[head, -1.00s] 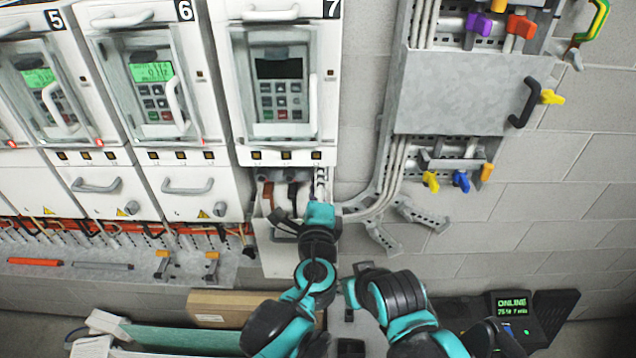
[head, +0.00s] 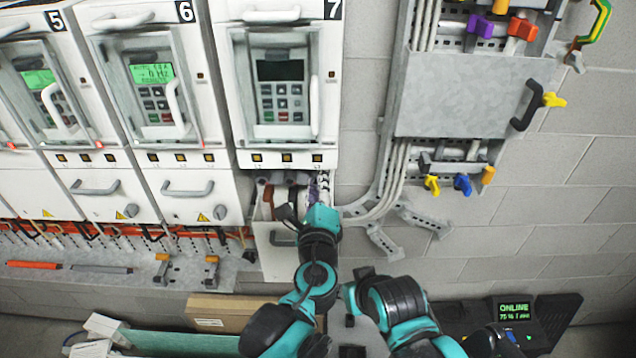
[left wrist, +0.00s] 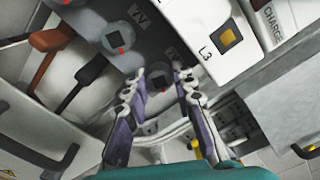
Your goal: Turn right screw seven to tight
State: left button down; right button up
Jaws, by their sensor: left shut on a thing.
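Drive seven's lower front is open, showing its terminals. In the left wrist view the right screw (left wrist: 158,76), a grey round head by the L3 label, sits between the two purple-grey fingers of my left gripper (left wrist: 158,84). The gripper is shut on it. Another screw (left wrist: 121,38) with a red mark is to its left. In the head view my left gripper (head: 317,190) reaches up under drive seven (head: 282,150), and its wrist partly hides the terminals. My right gripper (head: 350,302) is low in front, away from the drive; its jaws are unclear.
Brown and black cable lugs (left wrist: 50,38) lie left of the screws. Drive six (head: 160,90) stands left. A grey conduit panel (head: 455,95) with coloured handles is at right. A cardboard box (head: 230,310) and an ONLINE display (head: 514,309) are low down.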

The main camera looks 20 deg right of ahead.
pick_arm(q)
jog(key=c, duration=1.3)
grip_release()
jog(key=shift+w, duration=0.1)
jog(key=shift+o, duration=0.2)
jog(key=v, duration=1.2)
jog(key=w+a+f+n+g+y+b, duration=0.3)
jog(key=a+f+n+g+y+b, duration=0.3)
jog(key=a+f+n+b, duration=1.05)
jog(key=s+a+f+n+g+b, duration=0.1)
jog(key=s+a+f+n, duration=0.2)
jog(key=f, duration=0.3)
jog(key=s+a+f+n+g+b, duration=0.1)
jog(key=s+a+f+n, duration=0.1)
jog(key=a+f+n, duration=0.2)
jog(key=s+a+f+n+g+h+b, duration=0.1)
jog(key=s+a+f+n+g, duration=0.1)
jog(key=a+f, duration=0.4)
notch_tip(320, 180, down, 4)
jog(key=shift+s+r+n+b, duration=0.2)
jog(key=shift+s+n+b, duration=0.2)
jog(key=shift+s+n, duration=0.45)
